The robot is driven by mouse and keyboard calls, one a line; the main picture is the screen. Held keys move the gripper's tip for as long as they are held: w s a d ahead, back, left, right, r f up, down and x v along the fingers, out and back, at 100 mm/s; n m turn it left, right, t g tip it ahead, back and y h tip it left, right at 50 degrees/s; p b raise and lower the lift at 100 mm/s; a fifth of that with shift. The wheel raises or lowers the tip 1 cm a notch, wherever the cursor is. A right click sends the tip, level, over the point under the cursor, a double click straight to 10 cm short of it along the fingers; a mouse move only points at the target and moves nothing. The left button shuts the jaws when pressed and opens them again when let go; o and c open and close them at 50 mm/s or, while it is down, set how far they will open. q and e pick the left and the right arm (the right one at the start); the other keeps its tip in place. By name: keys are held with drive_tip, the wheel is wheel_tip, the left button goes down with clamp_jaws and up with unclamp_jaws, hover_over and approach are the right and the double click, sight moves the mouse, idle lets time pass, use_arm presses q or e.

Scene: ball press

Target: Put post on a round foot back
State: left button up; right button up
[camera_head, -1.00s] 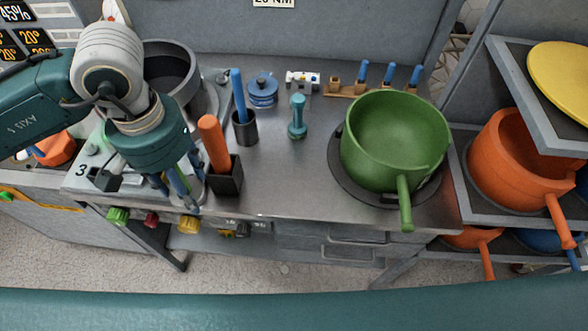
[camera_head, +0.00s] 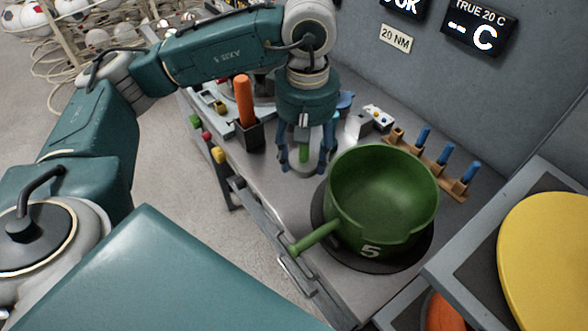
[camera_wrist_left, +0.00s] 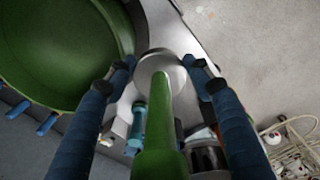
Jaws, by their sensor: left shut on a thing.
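My left gripper (camera_head: 305,163) points down over the bench, just left of the large green pot. It is shut on a green post (camera_head: 303,153) with a pale round foot below it. In the left wrist view the green post (camera_wrist_left: 160,130) runs between the blue fingers of the gripper (camera_wrist_left: 160,65), with the grey-white disc foot at its far end. The foot is low over the bench; I cannot tell whether it touches. My right gripper is not in view.
The green pot (camera_head: 375,195) marked 5 sits on a dark round plate, handle toward the front edge. An orange handle (camera_head: 244,100) stands in a black holder (camera_head: 250,135) at left. A wooden rack (camera_head: 440,163) with blue pegs is behind. A teal piece (camera_wrist_left: 138,122) stands nearby.

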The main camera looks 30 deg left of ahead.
use_arm(q)
drive_tip(key=w+a+r+n, duration=0.3)
drive_tip(key=w+a+n, duration=0.15)
drive_tip(key=n, duration=0.65)
drive_tip(key=w+a+r+n, duration=0.3)
drive_tip(key=a+n, duration=0.2)
drive_tip(key=n, duration=0.5)
drive_tip(key=shift+n, duration=0.4)
wheel_tip(320, 180, down, 15)
drive_tip(key=shift+a+f+p, duration=0.1)
drive_tip(key=shift+f+p, duration=0.1)
drive_tip(key=shift+p, duration=0.7)
wheel_tip(320, 180, down, 4)
drive_tip(key=shift+f+p, duration=0.1)
drive_tip(key=shift+p, duration=0.45)
drive_tip(key=shift+w+f, duration=0.1)
drive_tip(key=shift+f, duration=0.3)
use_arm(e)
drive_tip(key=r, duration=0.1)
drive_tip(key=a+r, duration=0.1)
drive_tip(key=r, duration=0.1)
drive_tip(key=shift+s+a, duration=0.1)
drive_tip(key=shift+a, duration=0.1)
